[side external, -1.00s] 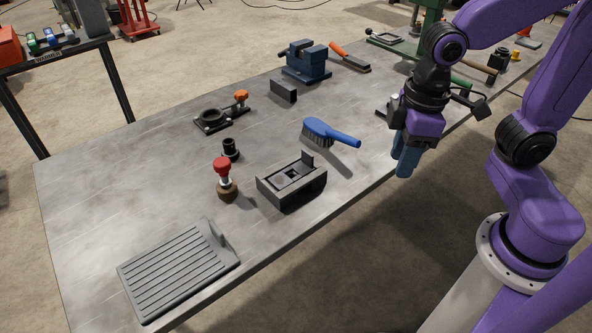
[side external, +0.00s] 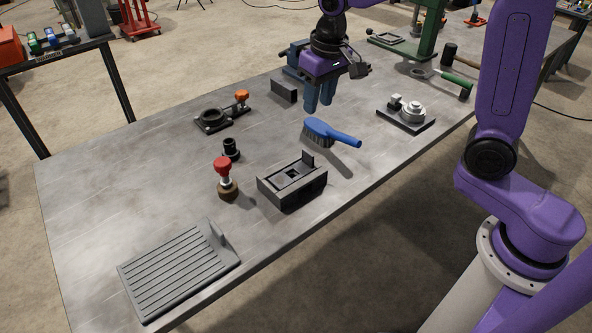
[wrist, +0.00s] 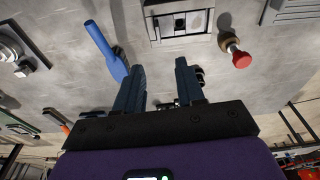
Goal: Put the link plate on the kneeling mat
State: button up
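A grey ribbed pad with a raised lip, which I take as the kneeling mat (side external: 165,275), lies at the near left corner of the table. Its edge shows at the top right in the wrist view (wrist: 297,10). No part is clearly identifiable as the link plate. A flat grey piece with a square hole sits in a dark block fixture (side external: 310,187), and a small dark grey block (side external: 283,90) stands farther back. My gripper (side external: 318,108) is open and empty above the table, behind the blue brush; its parted fingers show in the wrist view (wrist: 158,82).
The blue brush (side external: 345,139), red-knobbed piece (side external: 222,167), black cylinder (side external: 231,149) and orange-knobbed clamp (side external: 215,121) stand mid-table. A blue vise (side external: 293,72) is behind my gripper. A pulley part on a base (side external: 412,113) lies right. Bare table surrounds the mat's back side.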

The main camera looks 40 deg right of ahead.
send_near(308, 152)
jog(key=f, duration=0.3)
jog(key=w+f, duration=0.1)
jog(key=f, duration=0.6)
jog(key=shift+w, duration=0.2)
grip_shut()
